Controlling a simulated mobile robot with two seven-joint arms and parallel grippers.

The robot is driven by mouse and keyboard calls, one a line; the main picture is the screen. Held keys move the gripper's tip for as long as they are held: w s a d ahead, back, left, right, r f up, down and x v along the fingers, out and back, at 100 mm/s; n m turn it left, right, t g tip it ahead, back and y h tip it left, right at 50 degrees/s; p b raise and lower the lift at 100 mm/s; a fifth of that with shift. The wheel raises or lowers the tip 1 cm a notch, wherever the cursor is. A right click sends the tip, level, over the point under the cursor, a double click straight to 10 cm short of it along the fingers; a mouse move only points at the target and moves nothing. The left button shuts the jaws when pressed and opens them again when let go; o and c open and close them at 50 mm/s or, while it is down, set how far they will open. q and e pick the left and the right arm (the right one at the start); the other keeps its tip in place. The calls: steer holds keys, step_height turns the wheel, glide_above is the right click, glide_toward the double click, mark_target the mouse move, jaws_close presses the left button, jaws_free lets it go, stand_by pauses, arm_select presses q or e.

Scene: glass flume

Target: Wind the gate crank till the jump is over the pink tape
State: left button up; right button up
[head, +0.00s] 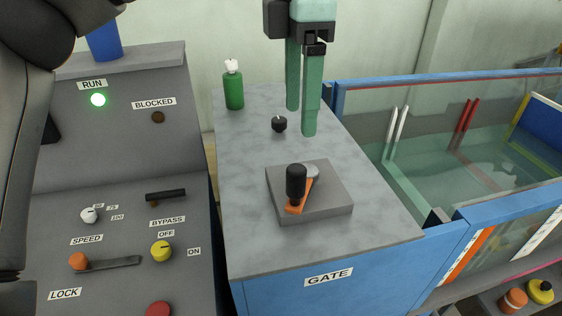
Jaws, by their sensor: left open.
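The gate crank has an orange arm (299,201) and an upright black knob (296,180) on a square grey block (335,203), on the grey top of the GATE cabinet (255,245). My left gripper (301,121) hangs open and empty above the cabinet top, behind the crank and apart from it. The glass flume (430,160) with greenish water stands to the right. I cannot clearly make out the jump. A thin pinkish line (512,271) runs low on the flume's near side; I cannot tell whether it is the pink tape. My right gripper is out of view.
A green bottle (233,88) and a small black knob (279,124) stand on the cabinet top. A control panel (130,180) at left has a lit green RUN lamp (98,99). The flume's blue rim (450,78) borders the cabinet. The cabinet's front left top is clear.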

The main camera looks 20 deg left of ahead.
mark_target(296, 168)
arm_select(q)
step_height(296, 168, down, 12)
steer(key=shift+a+f, duration=0.1)
steer(key=shift+a, duration=0.05)
stand_by(0.4)
jaws_close()
stand_by(0.5)
stand_by(0.9)
